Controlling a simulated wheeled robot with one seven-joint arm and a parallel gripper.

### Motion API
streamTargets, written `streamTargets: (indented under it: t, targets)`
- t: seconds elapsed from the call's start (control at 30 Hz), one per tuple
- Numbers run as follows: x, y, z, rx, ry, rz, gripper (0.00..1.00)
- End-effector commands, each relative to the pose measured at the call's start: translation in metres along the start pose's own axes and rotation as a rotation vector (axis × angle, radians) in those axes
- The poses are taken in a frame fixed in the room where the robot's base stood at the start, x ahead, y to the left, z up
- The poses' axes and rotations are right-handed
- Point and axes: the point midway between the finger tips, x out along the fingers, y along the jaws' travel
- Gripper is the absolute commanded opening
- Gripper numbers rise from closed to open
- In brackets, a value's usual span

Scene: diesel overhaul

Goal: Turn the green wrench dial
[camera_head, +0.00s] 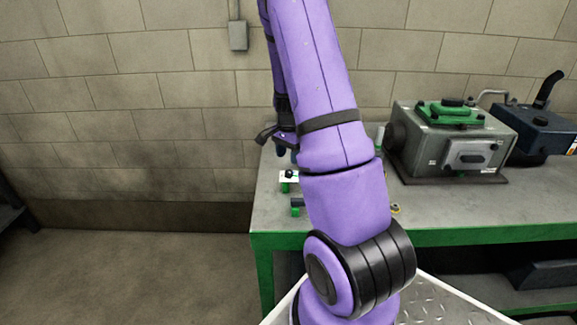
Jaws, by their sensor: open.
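My gripper (287,153) hangs fingers-down over the left end of the bench, partly hidden behind my purple arm. Its dark fingers look apart, with nothing seen between them. Below it on the bench top lies a small white and green piece with a black knob (289,177). A short green and dark piece (297,205) lies nearer the front edge. Both run behind my arm, so I cannot tell whether either belongs to the green wrench dial. My gripper appears above the white and green piece, apart from it.
The grey bench (470,211) has a green frame. A grey machine with a green top (450,140) stands at the right, beside a dark blue unit (540,133). A small yellowish item (395,209) lies by my arm.

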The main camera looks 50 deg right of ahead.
Motion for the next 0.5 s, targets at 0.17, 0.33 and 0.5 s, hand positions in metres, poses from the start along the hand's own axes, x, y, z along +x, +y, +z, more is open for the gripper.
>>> streamTargets:
  t: [0.17,0.33,0.5]
  targets:
    - [-0.029,-0.001,0.000,-0.001,0.002,-0.002,0.53]
    - [-0.043,0.000,0.000,-0.001,0.000,0.000,0.53]
    - [-0.045,0.000,0.000,0.000,-0.001,0.001,0.53]
